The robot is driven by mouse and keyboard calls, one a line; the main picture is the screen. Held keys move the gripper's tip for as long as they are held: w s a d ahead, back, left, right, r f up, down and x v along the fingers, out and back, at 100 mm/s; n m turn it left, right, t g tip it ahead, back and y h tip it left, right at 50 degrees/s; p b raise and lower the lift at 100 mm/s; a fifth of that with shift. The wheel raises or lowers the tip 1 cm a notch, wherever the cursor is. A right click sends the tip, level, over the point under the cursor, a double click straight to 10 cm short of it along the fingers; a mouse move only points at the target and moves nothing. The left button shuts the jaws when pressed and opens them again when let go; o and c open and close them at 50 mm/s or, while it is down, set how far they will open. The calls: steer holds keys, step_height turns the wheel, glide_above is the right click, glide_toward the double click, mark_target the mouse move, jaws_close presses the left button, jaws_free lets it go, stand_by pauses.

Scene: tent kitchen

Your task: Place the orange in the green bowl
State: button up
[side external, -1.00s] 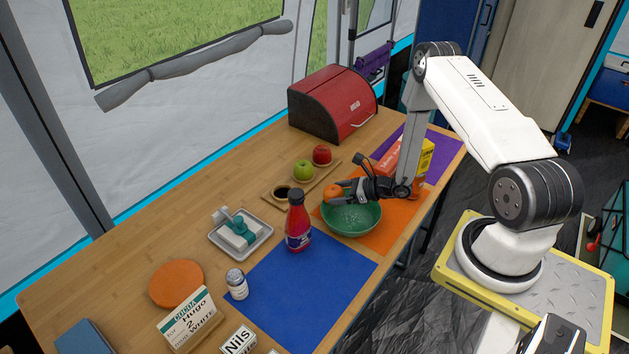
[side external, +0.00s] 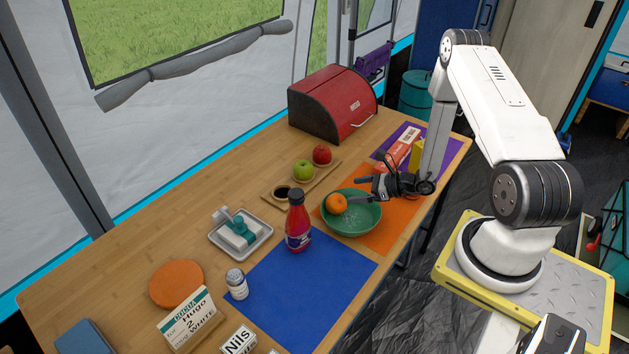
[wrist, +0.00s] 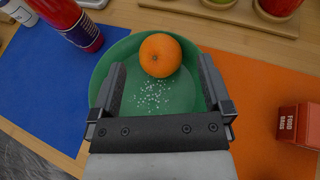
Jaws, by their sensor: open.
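The orange (side external: 336,204) lies inside the green bowl (side external: 352,224), toward the side away from my arm. In the wrist view the orange (wrist: 160,55) rests against the far inner wall of the green bowl (wrist: 178,98), and pale specks show on the bowl's bottom. My gripper (side external: 362,192) is over the bowl's near side. In the wrist view my gripper (wrist: 160,80) has its fingers spread wide with nothing between them, and the orange is beyond the fingertips, apart from them.
A red bottle (side external: 298,222) stands left of the bowl. A wooden tray (side external: 270,194) with a red apple (side external: 322,155) and a green apple (side external: 303,170) is behind it. The blue mat (side external: 310,290) has free room.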

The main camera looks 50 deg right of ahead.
steer(key=v, duration=0.6)
steer(key=shift+r, duration=0.1)
stand_by(0.6)
steer(key=s+a+r+n+g+h, duration=0.1)
steer(key=a+r+n+g+h, duration=0.1)
steer(key=a+r+n+g, duration=0.3)
steer(key=s+a+r+n+g+h, duration=0.1)
steer(key=a+r+n+g+h, duration=0.2)
steer(key=a+r+n, duration=1)
steer(key=a+n+g, duration=0.1)
steer(key=a+n, duration=0.1)
steer(key=n, duration=1.1)
steer(key=shift+a+r+n+g, duration=0.3)
steer(key=shift+a+r+g, duration=0.05)
steer(key=shift+a+g, duration=0.05)
